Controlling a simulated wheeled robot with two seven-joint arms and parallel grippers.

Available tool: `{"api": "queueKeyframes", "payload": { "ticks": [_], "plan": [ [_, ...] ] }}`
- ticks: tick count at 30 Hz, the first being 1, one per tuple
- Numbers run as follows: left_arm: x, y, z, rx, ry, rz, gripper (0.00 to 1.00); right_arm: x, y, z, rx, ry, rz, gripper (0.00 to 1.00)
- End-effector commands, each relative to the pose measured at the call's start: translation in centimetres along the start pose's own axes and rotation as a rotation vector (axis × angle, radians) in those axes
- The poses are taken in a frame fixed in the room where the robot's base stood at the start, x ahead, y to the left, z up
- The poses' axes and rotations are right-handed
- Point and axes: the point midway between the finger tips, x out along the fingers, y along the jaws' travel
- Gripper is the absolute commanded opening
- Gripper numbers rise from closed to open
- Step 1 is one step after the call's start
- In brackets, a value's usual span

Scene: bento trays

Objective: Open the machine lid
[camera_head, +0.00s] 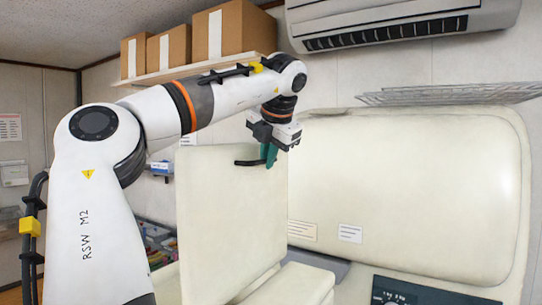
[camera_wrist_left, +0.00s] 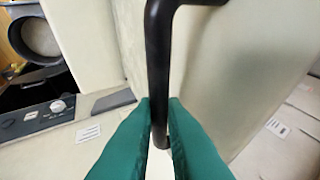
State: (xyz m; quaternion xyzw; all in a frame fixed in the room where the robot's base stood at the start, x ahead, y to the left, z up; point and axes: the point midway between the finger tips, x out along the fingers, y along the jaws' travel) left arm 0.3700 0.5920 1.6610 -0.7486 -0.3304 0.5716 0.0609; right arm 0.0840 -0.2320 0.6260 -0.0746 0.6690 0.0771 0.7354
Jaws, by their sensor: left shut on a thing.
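The machine lid (camera_head: 225,220) is a large cream panel standing upright left of centre in the head view. A black bar handle (camera_head: 247,163) sticks out near its top edge. My left gripper (camera_head: 270,155) is at the top of the lid, shut on this handle. In the left wrist view the green fingers close on either side of the black handle (camera_wrist_left: 158,60), with the cream lid (camera_wrist_left: 230,65) behind it. The handle's lower end is partly hidden between the fingers. My right gripper is in neither view.
A rounded cream machine panel (camera_head: 420,185) stands behind, to the right. A dark control panel (camera_head: 430,292) sits at the lower right. A shelf with cardboard boxes (camera_head: 225,35), a wire rack (camera_head: 450,94) and an air conditioner (camera_head: 390,30) are above.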

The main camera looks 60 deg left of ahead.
Motion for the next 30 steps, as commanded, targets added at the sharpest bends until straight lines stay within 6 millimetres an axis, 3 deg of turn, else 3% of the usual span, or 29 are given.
{"api": "queueKeyframes", "payload": {
  "ticks": [2, 3, 7, 19, 27, 30],
  "plan": [
    [0.7, 0.2, 0.2, 0.002, -0.016, 0.005, 0.00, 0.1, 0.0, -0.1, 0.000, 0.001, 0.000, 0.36],
    [0.7, 0.2, 0.2, 0.002, -0.015, 0.006, 0.14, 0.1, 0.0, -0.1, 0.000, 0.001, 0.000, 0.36],
    [0.5, 0.2, 0.1, 0.001, -0.011, 0.005, 0.33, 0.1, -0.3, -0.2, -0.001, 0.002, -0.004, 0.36],
    [-0.7, 0.0, 0.0, -0.003, -0.001, 0.000, 0.33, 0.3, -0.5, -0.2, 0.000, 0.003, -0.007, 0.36],
    [-6.0, 0.0, -0.1, -0.003, -0.002, 0.000, 0.33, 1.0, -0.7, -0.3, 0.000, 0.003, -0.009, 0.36],
    [-8.1, -0.1, -0.2, 0.000, -0.004, 0.006, 0.33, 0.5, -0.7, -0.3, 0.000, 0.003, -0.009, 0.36]
  ]
}}
